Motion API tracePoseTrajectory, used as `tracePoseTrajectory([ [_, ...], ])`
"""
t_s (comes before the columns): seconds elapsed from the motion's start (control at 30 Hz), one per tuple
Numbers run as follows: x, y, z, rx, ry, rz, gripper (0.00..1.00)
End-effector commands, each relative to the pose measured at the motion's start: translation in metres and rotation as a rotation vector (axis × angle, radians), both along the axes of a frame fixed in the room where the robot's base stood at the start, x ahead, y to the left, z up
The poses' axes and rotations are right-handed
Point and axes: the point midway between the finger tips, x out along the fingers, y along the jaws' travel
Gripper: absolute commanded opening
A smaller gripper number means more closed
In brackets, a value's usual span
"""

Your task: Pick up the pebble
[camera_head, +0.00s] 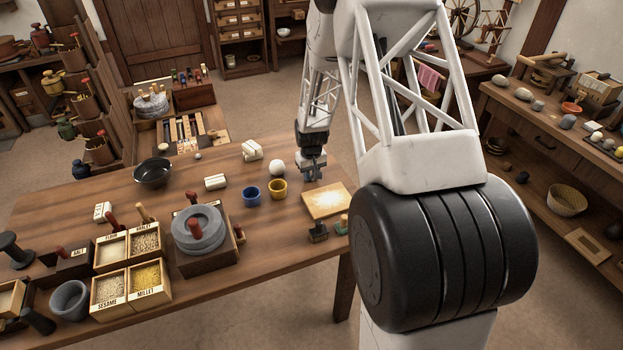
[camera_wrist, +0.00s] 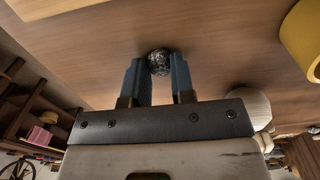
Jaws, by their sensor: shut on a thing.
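The pebble (camera_wrist: 158,59) is small, round and dark grey with pale speckles. In the wrist view it sits between the tips of my two blue-grey fingers. My gripper (camera_head: 314,178) is shut on it, pointing down over the right part of the wooden table. In the head view the fingers hide the pebble. The fingertips are close to the tabletop; I cannot tell whether the pebble still touches the wood.
A yellow cup (camera_head: 278,189), a blue cup (camera_head: 251,196) and a white ball (camera_head: 277,167) stand left of my gripper. A pale board (camera_head: 326,201) lies just in front. A stone quern (camera_head: 199,231) and grain boxes (camera_head: 127,279) fill the table's left front.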

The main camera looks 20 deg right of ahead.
Motion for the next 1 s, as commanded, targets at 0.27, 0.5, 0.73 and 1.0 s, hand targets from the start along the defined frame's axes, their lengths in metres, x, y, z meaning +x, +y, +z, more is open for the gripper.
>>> tracePoseTrajectory([
  [0.27,0.0,0.0,0.001,0.0,0.0,0.0,0.01],
  [0.5,0.0,0.0,0.009,0.0,-0.001,0.0,0.01],
  [0.73,0.001,0.0,0.034,-0.001,-0.003,0.0,0.01],
  [1.0,-0.037,0.007,0.039,0.0,0.0,0.0,0.01],
])
